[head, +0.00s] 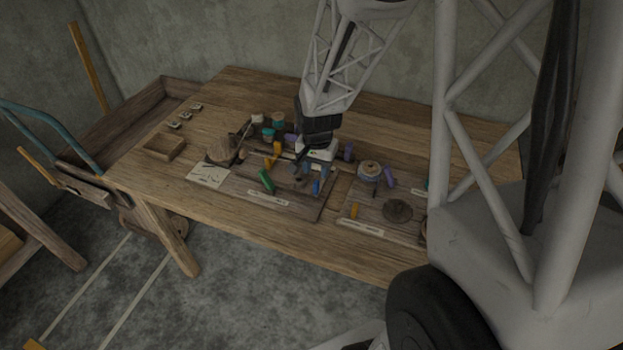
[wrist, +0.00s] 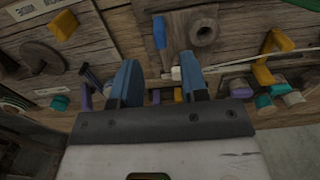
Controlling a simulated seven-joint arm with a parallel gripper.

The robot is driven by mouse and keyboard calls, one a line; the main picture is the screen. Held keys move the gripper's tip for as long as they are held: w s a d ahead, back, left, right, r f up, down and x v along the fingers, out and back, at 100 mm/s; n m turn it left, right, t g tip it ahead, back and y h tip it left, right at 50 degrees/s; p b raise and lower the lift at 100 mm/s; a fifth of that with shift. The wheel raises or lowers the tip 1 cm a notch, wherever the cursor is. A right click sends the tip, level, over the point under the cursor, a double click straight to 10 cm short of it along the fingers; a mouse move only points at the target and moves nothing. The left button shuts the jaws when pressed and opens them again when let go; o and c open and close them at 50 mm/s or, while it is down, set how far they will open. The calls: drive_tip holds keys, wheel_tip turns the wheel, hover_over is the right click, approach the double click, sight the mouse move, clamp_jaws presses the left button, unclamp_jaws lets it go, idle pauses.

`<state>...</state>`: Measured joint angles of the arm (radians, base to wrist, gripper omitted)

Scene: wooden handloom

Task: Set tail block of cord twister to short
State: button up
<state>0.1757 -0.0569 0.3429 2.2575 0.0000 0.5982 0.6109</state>
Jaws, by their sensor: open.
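My gripper (head: 310,171) is over the right part of the left wooden board (head: 235,187), with its fingers pointing down. In the wrist view, my gripper (wrist: 158,78) has its two blue-grey fingers apart, with no object clearly held. A wooden block with a round hole (wrist: 204,32) lies beyond the fingertips, beside a blue handle (wrist: 160,32). A small pale piece (wrist: 177,73) shows near the right finger, by a thin cord or rod. I cannot tell for sure which piece is the tail block; the gripper hides part of the board.
A green handle (head: 266,180) and a yellow piece (head: 276,149) are on the left board. A second board (head: 380,212) to the right carries a dark disc (head: 397,210). Spools and pegs crowd behind.

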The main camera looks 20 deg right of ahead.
sight(316, 182)
drive_tip(key=shift+f, duration=0.1)
drive_tip(key=shift+f, duration=3.75)
clamp_jaws()
